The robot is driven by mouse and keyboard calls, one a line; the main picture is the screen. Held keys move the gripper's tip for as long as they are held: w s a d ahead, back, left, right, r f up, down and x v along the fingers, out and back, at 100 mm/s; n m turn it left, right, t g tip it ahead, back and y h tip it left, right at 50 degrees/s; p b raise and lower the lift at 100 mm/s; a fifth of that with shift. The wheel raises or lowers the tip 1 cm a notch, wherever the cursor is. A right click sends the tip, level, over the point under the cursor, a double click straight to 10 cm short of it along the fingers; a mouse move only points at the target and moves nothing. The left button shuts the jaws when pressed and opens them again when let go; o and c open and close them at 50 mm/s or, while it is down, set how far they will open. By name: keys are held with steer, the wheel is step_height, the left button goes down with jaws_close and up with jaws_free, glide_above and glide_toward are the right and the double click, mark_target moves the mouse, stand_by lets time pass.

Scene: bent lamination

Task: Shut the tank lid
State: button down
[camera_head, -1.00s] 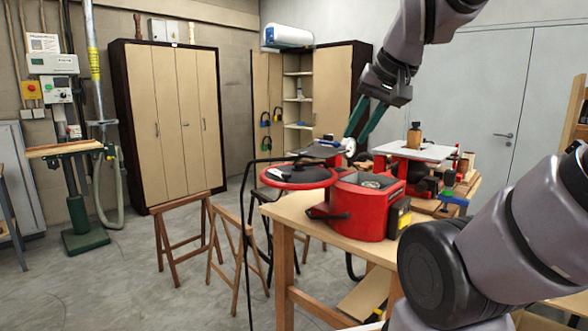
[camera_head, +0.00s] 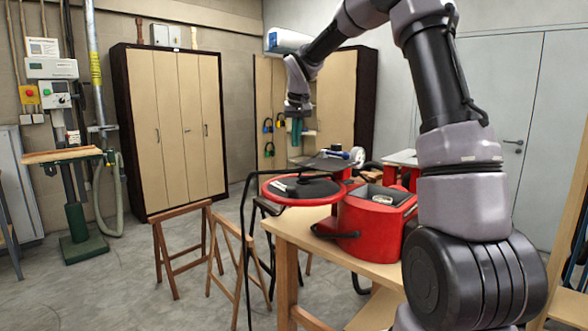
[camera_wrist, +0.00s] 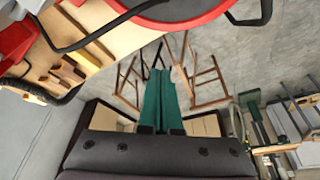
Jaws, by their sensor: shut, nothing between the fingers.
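The red tank (camera_head: 362,222) stands on the wooden workbench, its top open with a grey interior showing. Its round lid (camera_head: 318,199), red-rimmed with a black middle, is swung out to the left of the opening and lies roughly level beyond the bench edge. My gripper (camera_head: 296,143) is above and behind the lid in the head view, apart from it, with its green fingers pointing down. In the wrist view my gripper's fingers (camera_wrist: 158,72) are together and empty. A red rim with a dark curved handle, probably the lid (camera_wrist: 185,20), crosses the top of that view.
The workbench (camera_head: 285,225) carries other tools behind the tank, partly hidden by my arm. Folding wooden trestles (camera_head: 180,212) stand left of the bench. A tall cabinet (camera_head: 170,130) stands at the back.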

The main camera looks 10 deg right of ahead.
step_height(320, 180, down, 10)
steer(key=w, duration=0.1)
steer(key=shift+f, duration=0.2)
stand_by(0.5)
steer(key=shift+s+a, duration=0.1)
steer(key=shift+a, duration=0.1)
